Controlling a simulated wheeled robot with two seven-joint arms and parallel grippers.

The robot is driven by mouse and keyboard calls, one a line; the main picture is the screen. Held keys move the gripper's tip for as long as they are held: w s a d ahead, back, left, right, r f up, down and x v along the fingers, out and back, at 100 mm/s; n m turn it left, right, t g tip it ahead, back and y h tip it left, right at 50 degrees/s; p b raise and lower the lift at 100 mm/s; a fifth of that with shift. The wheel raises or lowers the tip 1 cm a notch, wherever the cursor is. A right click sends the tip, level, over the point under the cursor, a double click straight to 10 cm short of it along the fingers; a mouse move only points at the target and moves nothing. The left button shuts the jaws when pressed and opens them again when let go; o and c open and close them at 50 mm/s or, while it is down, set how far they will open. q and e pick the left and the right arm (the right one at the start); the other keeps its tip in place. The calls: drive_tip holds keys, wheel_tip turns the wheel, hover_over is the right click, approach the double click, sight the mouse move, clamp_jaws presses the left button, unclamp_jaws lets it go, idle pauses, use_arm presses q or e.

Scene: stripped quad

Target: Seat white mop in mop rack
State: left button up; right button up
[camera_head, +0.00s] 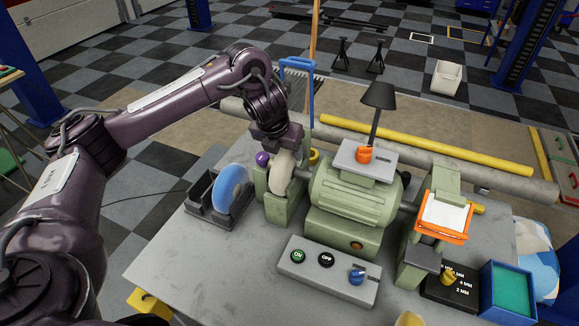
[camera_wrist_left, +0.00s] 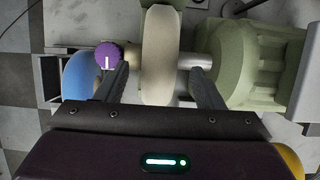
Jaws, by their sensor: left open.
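The white mop (camera_head: 281,175), a cream disc, stands upright at the left end of the green bench machine (camera_head: 350,197), on its shaft. My left gripper (camera_head: 280,148) is directly above it. In the left wrist view, the fingers of this open gripper (camera_wrist_left: 160,78) stand either side of the white mop (camera_wrist_left: 160,45), with gaps visible. The dark mop rack (camera_head: 215,218) sits on the bench left of the machine. A blue mop (camera_head: 231,187) stands upright in it; other slots are hard to make out. My right gripper is not in view.
A purple knob (camera_head: 262,159) is close beside the white mop and the left finger. A black lamp (camera_head: 379,96) rises behind the machine. A control box (camera_head: 327,270) lies in front, and a green-lined blue box (camera_head: 508,292) at right. The bench's front left (camera_head: 190,270) is clear.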

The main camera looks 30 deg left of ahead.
use_arm(q)
drive_tip(key=shift+w+f, duration=0.1)
drive_tip(key=shift+f, duration=0.55)
drive_tip(key=b+x, duration=0.2)
drive_tip(key=x, duration=0.2)
drive_tip(key=shift+w+f, duration=0.25)
drive_tip(key=shift+f, duration=0.1)
drive_tip(key=shift+r, duration=0.15)
drive_tip(key=shift+c, duration=0.5)
drive_tip(key=shift+a, duration=0.1)
drive_tip(key=c, duration=1)
drive_tip(key=shift+c, duration=0.4)
drive_tip(key=shift+r, duration=0.1)
